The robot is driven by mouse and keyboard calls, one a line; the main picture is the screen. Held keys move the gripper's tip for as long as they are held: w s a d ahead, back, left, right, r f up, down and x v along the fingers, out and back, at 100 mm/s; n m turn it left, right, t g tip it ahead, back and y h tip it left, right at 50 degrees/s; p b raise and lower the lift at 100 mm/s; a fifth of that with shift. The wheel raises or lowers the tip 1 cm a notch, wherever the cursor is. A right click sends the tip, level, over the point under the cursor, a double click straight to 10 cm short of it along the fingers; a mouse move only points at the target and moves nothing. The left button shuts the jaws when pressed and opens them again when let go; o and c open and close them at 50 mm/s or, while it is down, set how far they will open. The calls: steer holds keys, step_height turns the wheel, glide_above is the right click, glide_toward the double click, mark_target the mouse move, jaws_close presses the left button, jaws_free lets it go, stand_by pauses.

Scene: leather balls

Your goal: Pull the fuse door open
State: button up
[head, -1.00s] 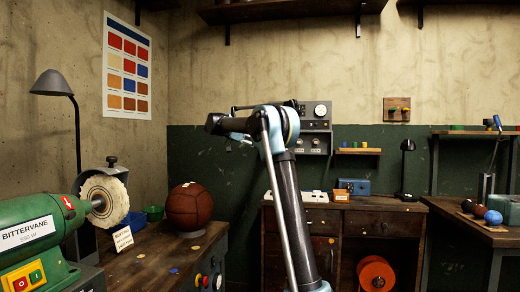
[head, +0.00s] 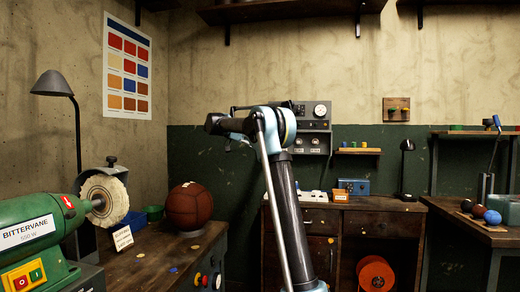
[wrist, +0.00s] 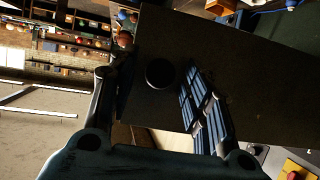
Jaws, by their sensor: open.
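In the wrist view a dark flat panel (wrist: 255,80), which looks like the fuse door, fills the middle and right. A round black knob (wrist: 160,73) stands out on it near its left edge. My gripper (wrist: 147,80) is open, with one finger on each side of the knob. The left finger lies near the panel's edge and the right, ribbed finger lies over its face. I cannot tell whether either finger touches the knob. In the head view my arm hides the gripper, and I cannot make out the fuse door there.
A grey gauge panel (head: 314,127) hangs on the back wall behind my arm. A wooden cabinet (head: 380,203) stands below it. The left bench (head: 150,262) carries a brown leather ball (head: 189,206) and a green buffing machine (head: 38,238). A right bench (head: 487,236) holds several balls.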

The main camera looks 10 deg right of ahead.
step_height(320, 180, up, 10)
stand_by(0.6)
steer(key=shift+w, duration=0.1)
